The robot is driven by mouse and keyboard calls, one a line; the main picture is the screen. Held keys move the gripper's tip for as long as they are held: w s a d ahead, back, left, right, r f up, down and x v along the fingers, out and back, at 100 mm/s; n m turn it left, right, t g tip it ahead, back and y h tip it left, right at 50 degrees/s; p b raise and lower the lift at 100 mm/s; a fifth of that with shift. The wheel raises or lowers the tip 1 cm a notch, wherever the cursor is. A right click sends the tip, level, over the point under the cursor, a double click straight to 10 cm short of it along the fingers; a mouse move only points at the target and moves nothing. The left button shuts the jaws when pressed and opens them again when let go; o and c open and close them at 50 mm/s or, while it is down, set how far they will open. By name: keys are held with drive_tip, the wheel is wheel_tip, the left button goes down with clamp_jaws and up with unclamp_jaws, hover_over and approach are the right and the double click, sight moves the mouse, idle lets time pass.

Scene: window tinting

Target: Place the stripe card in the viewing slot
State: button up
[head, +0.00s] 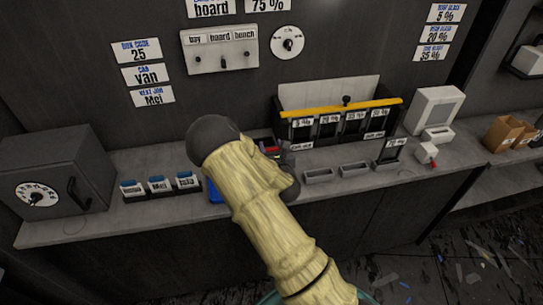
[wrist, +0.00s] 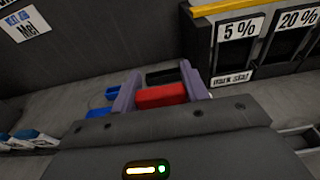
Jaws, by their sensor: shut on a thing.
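In the wrist view my gripper (wrist: 160,80) has its two purple-grey fingers on either side of a red block-like piece (wrist: 162,97), and is shut on it. In the head view the gripper end (head: 284,163) is over the counter, left of the rack, largely hidden behind my arm; a little red shows there. I cannot tell whether the red piece is the stripe card; no stripes are clear. No slot is marked as the viewing slot. A dark rectangular item or recess (wrist: 164,75) lies just beyond the fingers.
A rack with a yellow bar (head: 340,109) and dark percent-labelled slots stands right of my gripper. Small grey trays (head: 354,169) sit in front. Blue pieces (wrist: 100,113) lie left of the fingers. Labelled blue-and-white holders (head: 158,187) and a safe (head: 58,175) stand farther left.

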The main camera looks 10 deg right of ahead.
wheel_tip(320, 180, down, 4)
drive_tip(key=shift+a+f, duration=0.15)
drive_tip(key=shift+f, duration=0.1)
drive_tip(key=o, duration=1.2)
drive_tip(key=shift+r+p, duration=0.1)
drive_tip(key=shift+p, duration=0.25)
